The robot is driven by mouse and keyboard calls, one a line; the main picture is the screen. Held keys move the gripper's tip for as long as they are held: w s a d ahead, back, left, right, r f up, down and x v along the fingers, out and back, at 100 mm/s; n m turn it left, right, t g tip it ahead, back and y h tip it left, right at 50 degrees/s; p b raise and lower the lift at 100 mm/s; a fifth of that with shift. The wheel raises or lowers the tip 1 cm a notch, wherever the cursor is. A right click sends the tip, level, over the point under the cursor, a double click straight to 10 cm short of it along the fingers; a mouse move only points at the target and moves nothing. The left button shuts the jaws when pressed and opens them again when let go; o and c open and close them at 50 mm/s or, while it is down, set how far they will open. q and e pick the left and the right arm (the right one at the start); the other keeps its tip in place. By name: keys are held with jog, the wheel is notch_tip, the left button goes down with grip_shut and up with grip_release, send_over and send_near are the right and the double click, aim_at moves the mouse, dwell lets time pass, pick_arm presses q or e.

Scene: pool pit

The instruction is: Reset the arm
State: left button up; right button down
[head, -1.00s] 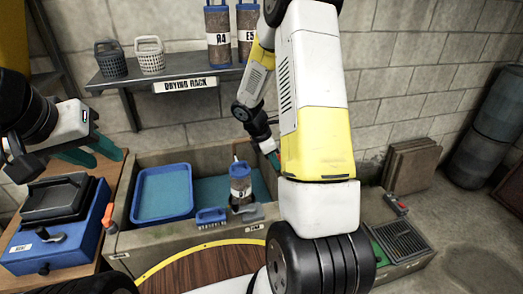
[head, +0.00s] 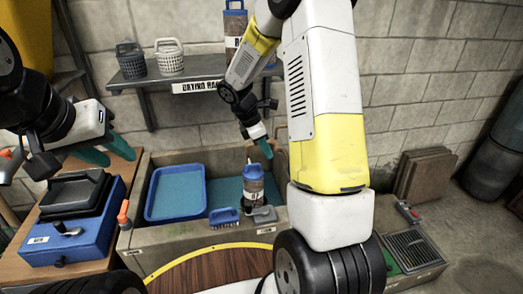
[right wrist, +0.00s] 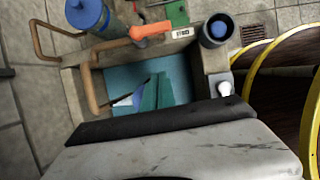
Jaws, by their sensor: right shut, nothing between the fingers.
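My right gripper (head: 264,146) hangs at the end of its bent arm, above and behind the labelled bottle (head: 254,192) in the sink area. Its teal fingers point down and are together. In the right wrist view the teal fingers (right wrist: 151,93) also show closed and empty, over the blue-floored basin. My right arm's large white and yellow link (head: 325,110) fills the middle of the head view and hides part of the wall and shelf. My left gripper (head: 107,152) is at the left above the blue box, its teal fingers apart with nothing visible between them.
A concrete sink (head: 190,240) holds a blue tray (head: 148,213). A blue brush (head: 223,218) lies by the bottle. A blue box (head: 100,225) stands on the left bench. Above is a shelf (head: 145,79) with two baskets and a bottle.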

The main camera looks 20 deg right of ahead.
jog(key=s+a+r+m+t+y, duration=0.25)
jog(key=s+r+m, duration=0.5)
jog(key=r, duration=0.65)
jog(key=s+a+r+m+t+y, duration=0.2)
jog(key=s+r+m, duration=0.1)
jog(key=s, duration=0.4)
jog(key=s+a+r+m+t+y, duration=0.2)
jog(key=s+r+m, duration=0.2)
jog(key=s+m, duration=0.2)
jog(key=shift+s+a+r, duration=0.25)
jog(key=shift+s+a, duration=0.05)
jog(key=shift+s, duration=0.4)
